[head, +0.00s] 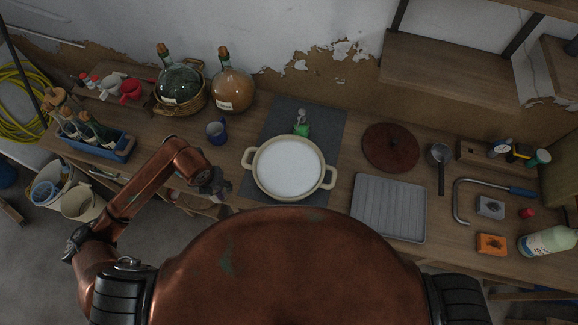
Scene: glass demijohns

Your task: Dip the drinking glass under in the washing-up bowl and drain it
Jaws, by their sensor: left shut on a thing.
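The washing-up bowl (248,172) is a cream, two-handled basin on a dark mat, filled nearly to the rim with white, sudsy-looking content. My left gripper (216,190) is left of the bowl, near the table's front edge and apart from the bowl. It is shut on a small, see-through thing, which I take to be the drinking glass; its outline is dark and mostly hidden by the fingers, so its tilt cannot be told. My right gripper is out of view.
A blue mug (216,132) stands behind my left gripper. A grey ribbed drainer tray (389,208) lies right of the mat (318,115). Two demijohns (181,82) (232,85) stand at the back left.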

